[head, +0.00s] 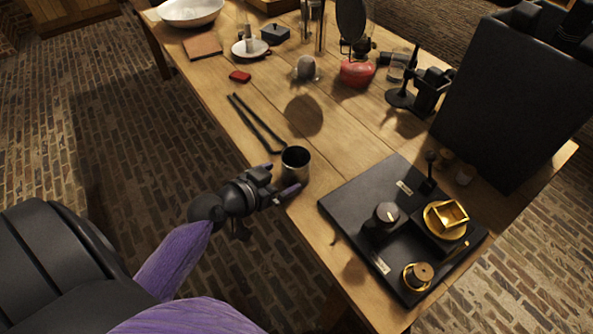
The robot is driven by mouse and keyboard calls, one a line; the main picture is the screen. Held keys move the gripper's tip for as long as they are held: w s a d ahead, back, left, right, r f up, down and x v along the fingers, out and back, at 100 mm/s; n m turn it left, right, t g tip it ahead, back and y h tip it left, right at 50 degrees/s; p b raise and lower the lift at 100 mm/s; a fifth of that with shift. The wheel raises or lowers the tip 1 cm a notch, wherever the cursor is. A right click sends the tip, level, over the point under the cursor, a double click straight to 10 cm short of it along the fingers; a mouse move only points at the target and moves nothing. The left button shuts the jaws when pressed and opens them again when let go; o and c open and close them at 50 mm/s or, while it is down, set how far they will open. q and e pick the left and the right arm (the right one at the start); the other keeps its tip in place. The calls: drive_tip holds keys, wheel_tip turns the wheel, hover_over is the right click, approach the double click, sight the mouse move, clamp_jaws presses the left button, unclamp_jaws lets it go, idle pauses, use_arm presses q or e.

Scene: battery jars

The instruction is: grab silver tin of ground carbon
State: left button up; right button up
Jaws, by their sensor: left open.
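The silver tin (296,165), an open cylinder with a dark inside, stands upright near the table's left edge. My left gripper (281,178) reaches in from the left at the table edge, open. One finger is at the tin's left side and the other at its near side. The tin's lower near part is close to the fingers, and I cannot tell whether they touch it. The tin's contents are too dark to make out. My right gripper is not in view.
A black board (345,205) with brass parts and a knob lies to the right of the tin. A large black panel (505,105) stands at the right.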

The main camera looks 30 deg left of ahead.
sight(286, 174)
use_arm(q)
drive_tip(key=b+x, duration=0.1)
drive_tip(key=x, duration=0.4)
drive_tip(key=shift+a+f, duration=0.1)
drive_tip(key=shift+a, duration=0.05)
drive_tip(key=shift+w, duration=0.3)
drive_tip(key=c, duration=1.1)
